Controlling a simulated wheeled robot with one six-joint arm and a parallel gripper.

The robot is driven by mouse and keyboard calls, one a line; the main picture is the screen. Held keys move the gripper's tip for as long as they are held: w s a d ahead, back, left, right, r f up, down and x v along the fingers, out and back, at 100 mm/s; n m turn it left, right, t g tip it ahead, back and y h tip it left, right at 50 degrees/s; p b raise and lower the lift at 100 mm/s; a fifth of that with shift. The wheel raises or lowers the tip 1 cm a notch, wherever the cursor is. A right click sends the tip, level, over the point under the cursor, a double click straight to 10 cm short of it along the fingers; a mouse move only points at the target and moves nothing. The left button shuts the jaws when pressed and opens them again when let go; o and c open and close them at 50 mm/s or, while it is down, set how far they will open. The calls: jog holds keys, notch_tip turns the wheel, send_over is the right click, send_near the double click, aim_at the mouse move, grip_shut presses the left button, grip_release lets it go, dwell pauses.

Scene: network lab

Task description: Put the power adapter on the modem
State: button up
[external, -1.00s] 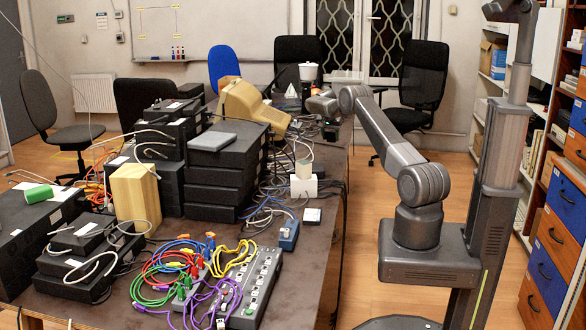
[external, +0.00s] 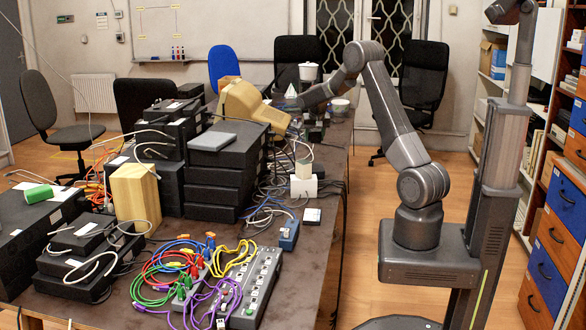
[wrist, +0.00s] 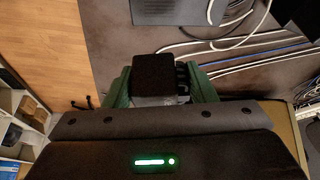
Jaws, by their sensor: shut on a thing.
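My gripper (wrist: 160,82) has green fingers and is shut on a black block, the power adapter (wrist: 153,74), with one finger on each side. Dark prongs or ridges show at the adapter's right side. A dark grey flat box (wrist: 178,11) lies on the table ahead of the adapter at the top of the wrist view; it may be the modem, but I cannot tell for sure. In the external view my arm reaches over the far part of the table, and the gripper's tips and the adapter are hard to make out behind the beige device (external: 252,107).
Several white and blue cables (wrist: 255,55) cross the table right of the adapter. A dark box (wrist: 298,15) is at the top right. A white round item (external: 340,106) sits near the table's far right. Stacked black boxes (external: 222,180) fill the left side.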

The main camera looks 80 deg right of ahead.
jog(key=a, duration=0.3)
send_near(314, 168)
jog(key=shift+n, duration=0.4)
jog(key=x, duration=0.3)
jog(key=d+x, duration=0.1)
jog(key=x, duration=0.2)
jog(key=shift+w+p, duration=0.2)
jog(key=shift+p, duration=0.1)
jog(key=shift+f, duration=0.15)
jog(key=o, duration=1.1)
jog(key=shift+c, duration=0.2)
